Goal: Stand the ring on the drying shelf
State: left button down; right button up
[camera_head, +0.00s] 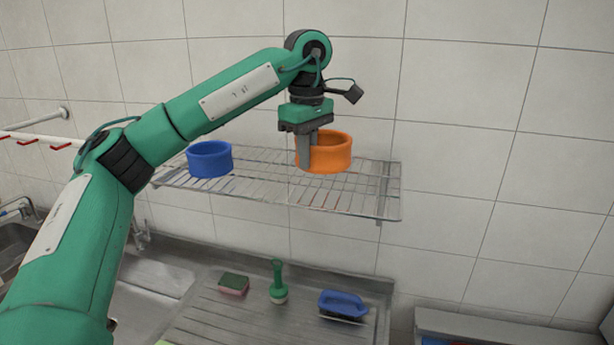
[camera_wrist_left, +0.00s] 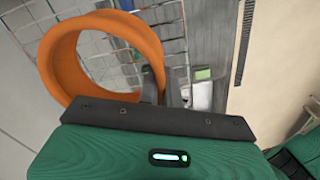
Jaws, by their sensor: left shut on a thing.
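An orange ring (camera_head: 335,153) is at the right part of the wire drying shelf (camera_head: 258,190) in the head view, axis upright. I cannot tell whether it touches the wires or hangs just above them. My left gripper (camera_head: 304,160) points down and is shut on the ring's left wall. In the left wrist view the ring (camera_wrist_left: 62,62) fills the upper left, its wall between the fingers (camera_wrist_left: 160,88), with the shelf grid behind it. A blue ring (camera_head: 210,159) stands on the shelf's left part. My right gripper is not in view.
Below the shelf, a ribbed draining board (camera_head: 240,318) holds a sponge (camera_head: 233,284), a green-handled brush (camera_head: 278,282) and a blue brush (camera_head: 342,304). A sink and taps (camera_head: 140,236) are at left. The tiled wall backs the shelf. Shelf wires between the rings are bare.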

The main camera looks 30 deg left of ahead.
pick_arm(q)
jog(key=shift+f, duration=0.8)
notch_tip(320, 180, down, 2)
jog(key=shift+f, duration=0.7)
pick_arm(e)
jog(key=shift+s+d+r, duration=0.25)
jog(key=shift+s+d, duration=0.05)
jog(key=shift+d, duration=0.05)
